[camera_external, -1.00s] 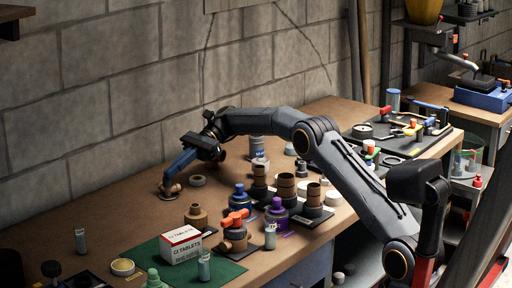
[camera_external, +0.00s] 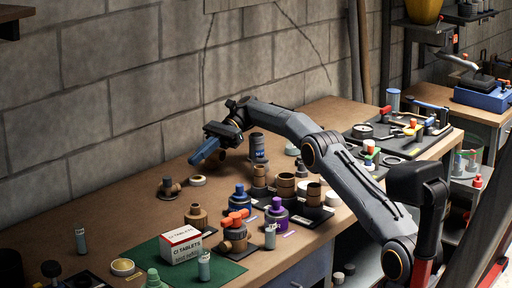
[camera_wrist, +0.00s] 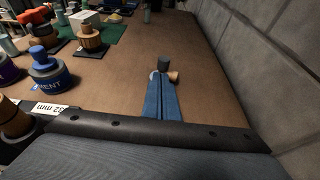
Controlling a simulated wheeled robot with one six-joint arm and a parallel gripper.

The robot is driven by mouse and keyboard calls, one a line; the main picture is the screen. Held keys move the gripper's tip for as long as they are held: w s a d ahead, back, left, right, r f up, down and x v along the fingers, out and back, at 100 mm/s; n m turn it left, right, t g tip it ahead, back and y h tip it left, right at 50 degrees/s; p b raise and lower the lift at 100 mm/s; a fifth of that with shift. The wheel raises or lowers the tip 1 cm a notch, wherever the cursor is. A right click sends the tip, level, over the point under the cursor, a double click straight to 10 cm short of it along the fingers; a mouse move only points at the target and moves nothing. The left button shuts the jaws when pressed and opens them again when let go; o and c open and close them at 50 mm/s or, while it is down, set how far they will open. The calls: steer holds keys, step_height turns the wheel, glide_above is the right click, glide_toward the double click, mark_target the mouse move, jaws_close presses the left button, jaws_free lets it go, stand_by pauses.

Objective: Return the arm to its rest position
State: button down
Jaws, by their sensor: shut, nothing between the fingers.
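My gripper (camera_external: 194,161) is raised above the workbench (camera_external: 145,207), its blue fingers together and empty. The fingers also show closed in the wrist view (camera_wrist: 162,84). A small copper-coloured pipe fitting with a dark top (camera_external: 168,188) stands on the bench below and left of the fingertips, apart from them in the outside view. In the wrist view the fitting (camera_wrist: 172,76) shows just beyond the fingertips, its lower part partly hidden by them. My arm reaches over the bench from the right, bent at the elbow.
A white tape roll (camera_external: 196,181) lies near the fitting. Dark bottle (camera_external: 257,148), blue bottle (camera_external: 240,199), purple-topped bottle (camera_external: 277,214) and brown fittings (camera_external: 286,186) crowd the bench below the arm. A tablets box (camera_external: 181,245) sits on a green mat. The block wall (camera_external: 110,130) runs behind.

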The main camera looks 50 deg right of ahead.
steer(key=shift+d+r, duration=0.1)
steer(key=shift+d, duration=0.95)
